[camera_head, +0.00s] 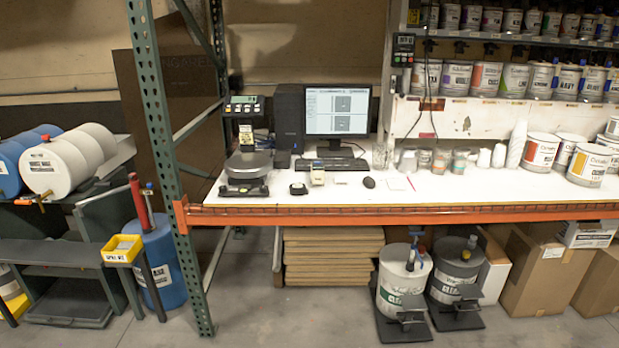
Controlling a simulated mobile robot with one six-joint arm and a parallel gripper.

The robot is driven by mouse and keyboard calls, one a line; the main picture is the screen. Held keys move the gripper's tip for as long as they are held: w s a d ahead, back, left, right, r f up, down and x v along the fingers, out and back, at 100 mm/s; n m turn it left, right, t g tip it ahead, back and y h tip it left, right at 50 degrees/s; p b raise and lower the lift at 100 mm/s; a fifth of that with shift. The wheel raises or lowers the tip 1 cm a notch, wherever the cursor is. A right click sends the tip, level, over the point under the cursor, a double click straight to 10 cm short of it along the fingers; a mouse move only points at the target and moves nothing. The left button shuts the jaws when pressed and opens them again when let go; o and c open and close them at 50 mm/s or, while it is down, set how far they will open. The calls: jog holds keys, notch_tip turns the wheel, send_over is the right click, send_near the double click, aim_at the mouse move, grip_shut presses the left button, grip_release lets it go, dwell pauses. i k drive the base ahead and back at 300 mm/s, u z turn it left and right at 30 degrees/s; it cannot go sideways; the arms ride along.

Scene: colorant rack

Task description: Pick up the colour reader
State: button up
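Two small devices lie on the white bench top (460,190), in front of the monitor. One is a pale handheld device (317,176) with a dark upper part, just below the keyboard. The other is a small black-and-white device (298,188) to its left. Either could be the colour reader; they are too small to tell which. Both look unobstructed from this view. My gripper is not in view.
A scale (246,172) stands left of the devices, and a keyboard (335,164) and monitor (337,112) behind. A mouse (369,182) lies to the right. A green upright post (160,130) and orange front beam (400,215) bound the bench. Floor in front is clear.

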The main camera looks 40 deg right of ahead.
aim_at(317, 172)
jog(key=z, duration=0.15)
jog(key=i, duration=0.9)
jog(key=u, duration=0.05)
